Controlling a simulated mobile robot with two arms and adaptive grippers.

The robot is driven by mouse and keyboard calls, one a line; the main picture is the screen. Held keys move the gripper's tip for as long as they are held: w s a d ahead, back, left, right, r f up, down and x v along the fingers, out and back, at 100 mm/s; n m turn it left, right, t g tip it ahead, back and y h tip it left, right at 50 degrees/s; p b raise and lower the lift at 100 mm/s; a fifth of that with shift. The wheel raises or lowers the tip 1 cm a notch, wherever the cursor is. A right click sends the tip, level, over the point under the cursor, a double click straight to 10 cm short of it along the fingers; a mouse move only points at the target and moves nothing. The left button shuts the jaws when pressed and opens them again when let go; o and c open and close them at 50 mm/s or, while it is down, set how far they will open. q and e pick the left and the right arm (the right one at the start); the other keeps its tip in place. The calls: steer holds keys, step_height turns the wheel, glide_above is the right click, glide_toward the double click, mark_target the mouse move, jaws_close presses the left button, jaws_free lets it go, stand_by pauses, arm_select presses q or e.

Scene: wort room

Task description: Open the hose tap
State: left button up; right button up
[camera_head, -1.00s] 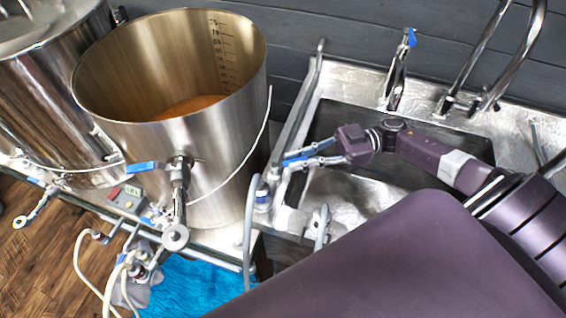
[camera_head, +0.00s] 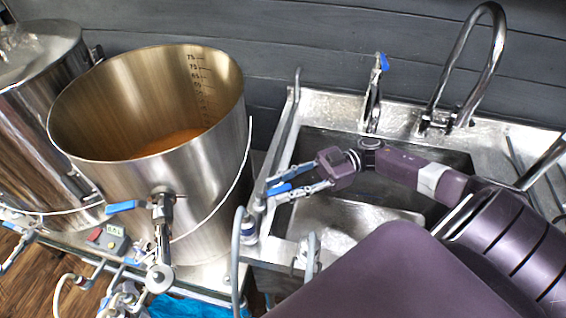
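My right gripper (camera_head: 270,188) reaches in from the right over the left part of the sink, pointing left. Its two blue-padded fingers stand a little apart, and I see nothing held between them. A slim metal tap with a blue handle (camera_head: 383,62) stands upright at the back of the sink, behind and right of the gripper and apart from it. A grey hose (camera_head: 236,262) with a blue fitting hangs at the sink's left front edge, close to the fingertips. I cannot tell for certain which of these is the hose tap. My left gripper is not in view.
A large steel kettle (camera_head: 215,165) with a blue-levered valve (camera_head: 122,207) stands left of the sink (camera_head: 420,215). Another steel vessel (camera_head: 35,120) is at far left. A tall curved faucet (camera_head: 490,60) rises at the back right. My own arm covers the lower right.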

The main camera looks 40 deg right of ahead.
steer(key=shift+d, duration=0.15)
steer(key=s+d, duration=0.2)
steer(key=d, duration=0.9)
steer(key=shift+s+d, duration=0.2)
steer(key=shift+d, duration=0.1)
